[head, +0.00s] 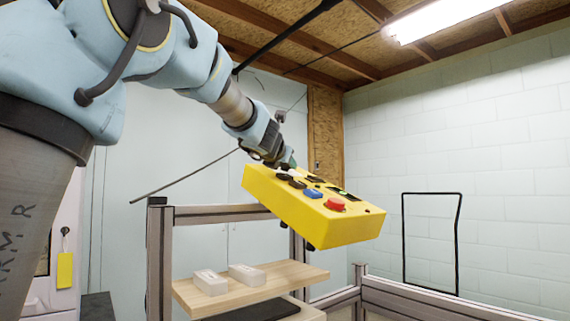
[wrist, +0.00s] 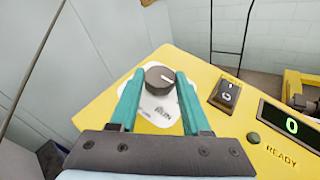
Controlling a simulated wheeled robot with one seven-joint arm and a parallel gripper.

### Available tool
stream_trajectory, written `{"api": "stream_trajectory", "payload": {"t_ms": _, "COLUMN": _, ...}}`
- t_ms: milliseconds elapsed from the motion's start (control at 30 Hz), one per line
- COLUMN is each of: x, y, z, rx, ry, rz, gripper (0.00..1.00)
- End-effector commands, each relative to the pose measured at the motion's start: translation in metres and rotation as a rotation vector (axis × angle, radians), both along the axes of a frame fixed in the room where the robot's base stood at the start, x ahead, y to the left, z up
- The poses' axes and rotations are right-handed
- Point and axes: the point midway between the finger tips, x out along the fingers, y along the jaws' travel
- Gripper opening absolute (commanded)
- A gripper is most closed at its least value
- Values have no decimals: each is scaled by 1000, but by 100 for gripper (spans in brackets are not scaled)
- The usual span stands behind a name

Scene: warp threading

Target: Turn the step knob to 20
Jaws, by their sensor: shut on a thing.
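In the wrist view a dark round knob (wrist: 159,77) with a pale mark on its right side sits on a white label plate on the yellow control box (wrist: 110,108). The green digit display (wrist: 291,126) on the box reads 0. In the head view the yellow box (head: 300,218) is tilted, and my gripper (head: 287,163) is at its far edge, with fingertips partly hidden.
The box also carries a rocker switch (wrist: 228,95), a green button (wrist: 253,138) by READY, a blue part (head: 312,193) and a red button (head: 335,204). Below stands a wooden shelf (head: 285,277) with two pale blocks. Metal rails (head: 420,300) run at the lower right.

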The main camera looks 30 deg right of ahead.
Motion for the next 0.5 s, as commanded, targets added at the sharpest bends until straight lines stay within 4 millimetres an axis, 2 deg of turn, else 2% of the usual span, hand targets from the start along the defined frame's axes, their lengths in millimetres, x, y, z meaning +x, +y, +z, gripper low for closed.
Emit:
{"api": "stream_trajectory", "payload": {"t_ms": 333, "x": 0, "y": 0, "z": 0, "rx": -1, "ry": 0, "rz": -1, "gripper": 0}}
{"api": "stream_trajectory", "payload": {"t_ms": 367, "x": 0, "y": 0, "z": 1, "rx": -1, "ry": 0, "rz": -1, "gripper": 51}}
{"api": "stream_trajectory", "payload": {"t_ms": 500, "x": 0, "y": 0, "z": 0, "rx": -1, "ry": 0, "rz": -1, "gripper": 67}}
